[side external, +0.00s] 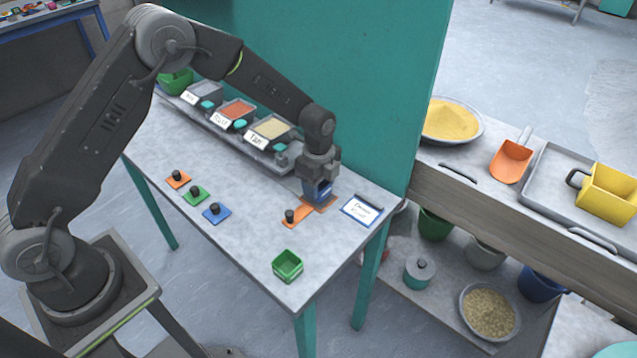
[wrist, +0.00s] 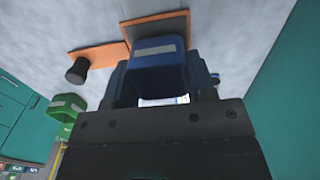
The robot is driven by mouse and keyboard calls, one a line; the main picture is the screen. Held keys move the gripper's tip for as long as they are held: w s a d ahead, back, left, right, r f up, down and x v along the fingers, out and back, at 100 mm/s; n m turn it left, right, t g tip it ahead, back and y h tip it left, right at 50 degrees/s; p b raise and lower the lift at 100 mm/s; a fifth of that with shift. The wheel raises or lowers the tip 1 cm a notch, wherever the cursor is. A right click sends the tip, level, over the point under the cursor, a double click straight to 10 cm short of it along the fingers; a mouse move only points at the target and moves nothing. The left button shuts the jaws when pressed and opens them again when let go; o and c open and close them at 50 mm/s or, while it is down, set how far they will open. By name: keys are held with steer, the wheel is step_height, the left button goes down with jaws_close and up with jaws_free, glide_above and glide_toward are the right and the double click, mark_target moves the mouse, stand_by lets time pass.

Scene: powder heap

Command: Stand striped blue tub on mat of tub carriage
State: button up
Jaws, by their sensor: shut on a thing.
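The blue tub (wrist: 158,75) has a pale stripe on its wall and sits between the fingers of my gripper (wrist: 162,88). It also shows below my gripper (side external: 320,180) in the side view, as a small blue shape (side external: 322,194) partly hidden by the fingers. My gripper is shut on it. The orange tub carriage (side external: 299,215) has a black knob at its near-left end. Its wider plate end (side external: 331,203) lies under the tub.
A white card (side external: 362,210) lies right of the carriage. A green tub (side external: 287,265) stands near the table's front corner. Orange, green and blue knobbed pieces (side external: 195,194) lie left. A rail of labelled trays (side external: 238,111) runs behind. A teal panel (side external: 360,90) rises behind my gripper.

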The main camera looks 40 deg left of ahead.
steer(key=shift+f, duration=0.5)
steer(key=o, duration=1.4)
steer(key=shift+r, duration=0.1)
steer(key=shift+r, duration=3.4)
